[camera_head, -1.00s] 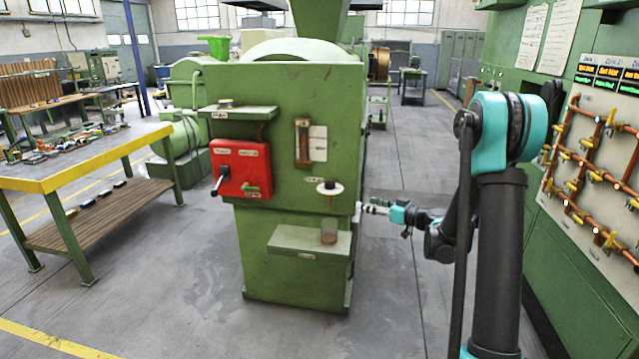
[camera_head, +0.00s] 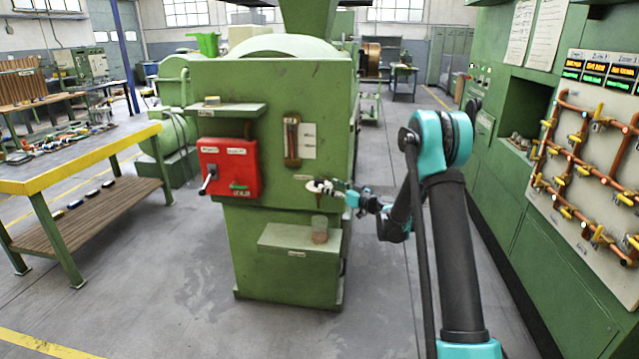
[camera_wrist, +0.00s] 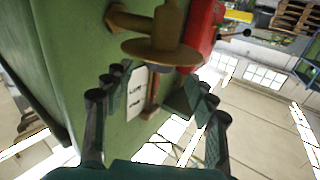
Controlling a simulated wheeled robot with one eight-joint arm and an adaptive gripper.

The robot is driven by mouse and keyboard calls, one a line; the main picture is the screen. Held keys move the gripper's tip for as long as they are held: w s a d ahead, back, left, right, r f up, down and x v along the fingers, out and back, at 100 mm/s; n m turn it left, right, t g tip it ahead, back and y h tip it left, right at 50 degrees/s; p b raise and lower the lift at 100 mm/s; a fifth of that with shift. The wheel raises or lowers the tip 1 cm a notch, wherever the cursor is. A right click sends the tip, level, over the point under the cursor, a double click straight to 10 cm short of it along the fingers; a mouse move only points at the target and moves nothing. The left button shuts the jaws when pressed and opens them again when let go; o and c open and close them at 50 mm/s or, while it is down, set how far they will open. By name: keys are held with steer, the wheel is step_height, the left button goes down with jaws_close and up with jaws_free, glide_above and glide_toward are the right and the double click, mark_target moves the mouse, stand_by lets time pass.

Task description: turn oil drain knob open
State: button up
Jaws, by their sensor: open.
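The oil drain knob (camera_head: 312,187) is on the lower right of the green extruder's front face, mostly covered by my gripper in the head view. In the wrist view I take it to be the tan round disc with a stubby stem (camera_wrist: 160,52). My gripper (camera_head: 326,187) is right at the knob, reaching in from the right. In the wrist view my gripper (camera_wrist: 155,88) has its fingers spread wide with nothing between them. The disc is just beyond the fingertips; I cannot tell whether they touch.
A red box (camera_head: 229,168) with a lever is left of the knob. A sight gauge (camera_head: 291,140) is above it. Below is a green shelf (camera_head: 285,238) holding a cup (camera_head: 320,229). A workbench (camera_head: 80,165) stands left, a valve panel (camera_head: 585,150) right. Floor between is clear.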

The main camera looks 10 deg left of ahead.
mark_target(323, 183)
steer(key=x, duration=0.6)
steer(key=c, duration=1.2)
